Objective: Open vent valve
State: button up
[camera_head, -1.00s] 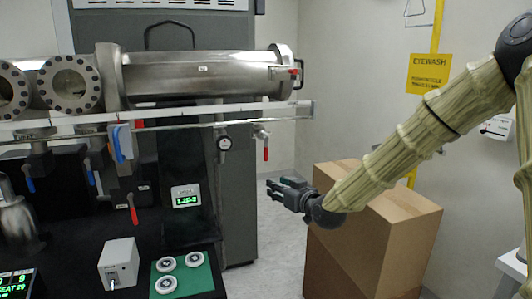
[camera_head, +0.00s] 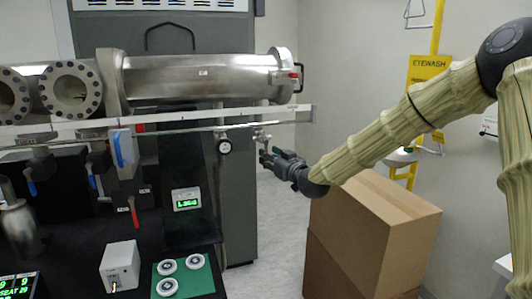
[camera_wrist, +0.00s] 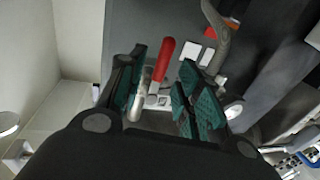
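A valve with a red lever handle (camera_wrist: 164,61) shows in the wrist view, with its silver stem below the red grip. In the head view its metal fitting (camera_head: 261,136) hangs under the rail at the right end of the steel chamber, and its red handle is hidden behind my gripper (camera_head: 275,160). My gripper (camera_wrist: 163,95) is open in the wrist view, with green-padded fingers on either side of the lever. The lever lies nearer the left finger; I cannot tell whether they touch.
A round gauge (camera_head: 224,147) hangs just left of the valve. The steel chamber (camera_head: 200,75) and rail (camera_head: 225,122) are above. Another red handle (camera_head: 134,212) and several blue ones are farther left. Cardboard boxes (camera_head: 375,225) stand below my arm. A lit display (camera_head: 186,200) is on the black panel.

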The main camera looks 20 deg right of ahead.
jog(key=shift+p+x, duration=0.3)
jog(key=shift+x, duration=1.3)
grip_shut()
